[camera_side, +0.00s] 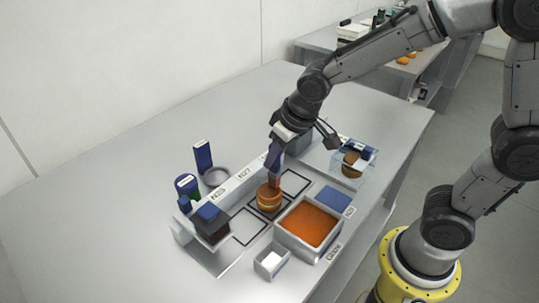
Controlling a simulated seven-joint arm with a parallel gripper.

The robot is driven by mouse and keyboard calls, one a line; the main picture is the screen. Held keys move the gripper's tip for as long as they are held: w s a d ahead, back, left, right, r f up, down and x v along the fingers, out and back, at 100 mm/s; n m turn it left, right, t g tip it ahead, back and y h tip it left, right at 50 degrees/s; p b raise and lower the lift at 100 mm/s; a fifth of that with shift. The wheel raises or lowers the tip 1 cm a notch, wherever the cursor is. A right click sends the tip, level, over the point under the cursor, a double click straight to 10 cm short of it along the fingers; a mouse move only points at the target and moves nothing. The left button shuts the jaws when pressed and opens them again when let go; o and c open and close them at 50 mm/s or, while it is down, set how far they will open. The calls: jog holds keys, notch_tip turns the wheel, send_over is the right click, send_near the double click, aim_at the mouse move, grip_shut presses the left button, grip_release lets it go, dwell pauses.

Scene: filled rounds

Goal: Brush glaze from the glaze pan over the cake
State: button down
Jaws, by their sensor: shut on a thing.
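My gripper (274,147) is above the middle of the work station, pointing down and shut on a blue-handled brush (274,160). The brush's lower end reaches down to the top of the cake; whether it touches the cake I cannot tell. The cake (269,198) is a small round orange-brown one, standing on a dark outlined square. The glaze pan (309,223) is a pale square pan of orange glaze, just right of and nearer than the cake.
A small white box (271,263) stands in front of the pan. A clear box (353,162) with a brown item is at the right. A dark container (211,225) and blue items (203,156) stand left. The table's left part is clear.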

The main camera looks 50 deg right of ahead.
jog(key=shift+s+a, duration=1.2)
jog(key=shift+s, duration=0.05)
jog(key=w+d, duration=0.2)
jog(key=w, duration=0.1)
jog(key=shift+d, duration=0.4)
jog(key=shift+s+a, duration=1.4)
jog(key=shift+s, duration=0.05)
jog(key=shift+s+a+r, duration=0.1)
jog(key=shift+s+a, duration=0.05)
notch_tip(320, 180, up, 8)
